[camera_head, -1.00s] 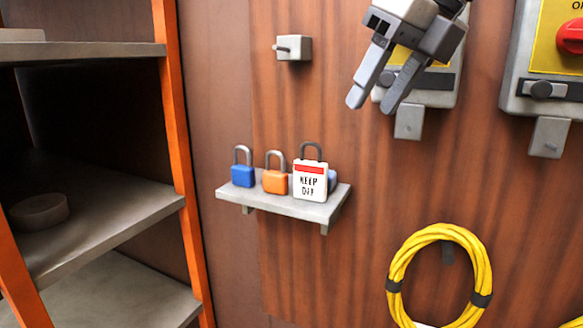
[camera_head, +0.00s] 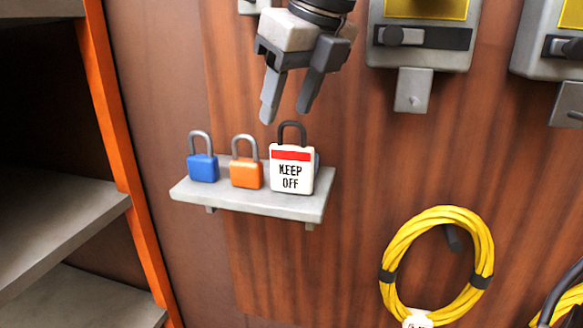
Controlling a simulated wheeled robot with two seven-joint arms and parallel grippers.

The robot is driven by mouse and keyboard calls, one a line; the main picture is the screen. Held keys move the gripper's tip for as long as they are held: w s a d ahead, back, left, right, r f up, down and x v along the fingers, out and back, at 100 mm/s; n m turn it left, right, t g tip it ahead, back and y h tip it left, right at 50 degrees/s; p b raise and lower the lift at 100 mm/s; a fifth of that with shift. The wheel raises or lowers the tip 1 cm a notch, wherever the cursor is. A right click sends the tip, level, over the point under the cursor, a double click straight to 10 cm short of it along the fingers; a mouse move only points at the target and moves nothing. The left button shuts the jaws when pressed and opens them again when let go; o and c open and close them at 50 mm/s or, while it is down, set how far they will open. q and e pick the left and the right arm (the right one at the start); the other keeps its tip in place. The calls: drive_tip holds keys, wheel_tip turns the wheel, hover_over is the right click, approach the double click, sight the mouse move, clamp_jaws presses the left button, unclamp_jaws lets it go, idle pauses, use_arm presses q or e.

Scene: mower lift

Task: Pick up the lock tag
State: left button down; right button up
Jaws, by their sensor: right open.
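The lock tag (camera_head: 291,170) is white with a red band, the words KEEP OFF and a dark shackle. It stands upright at the right end of a small grey wall shelf (camera_head: 250,202). My right gripper (camera_head: 286,118) is open and empty. Its fingers point down, and in the picture their tips are just above and around the tag's shackle; I cannot tell whether they touch it. My left gripper is not in view.
An orange padlock (camera_head: 246,174) and a blue padlock (camera_head: 203,167) stand left of the tag on the same shelf. A yellow cable coil (camera_head: 437,212) hangs at lower right. Grey switch boxes (camera_head: 423,45) are at upper right. An orange-posted rack (camera_head: 119,140) stands at left.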

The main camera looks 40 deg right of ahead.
sight(280, 129)
drive_tip(key=x, duration=0.5)
drive_tip(key=shift+a+f, duration=0.2)
drive_tip(key=shift+f, duration=0.2)
clamp_jaws()
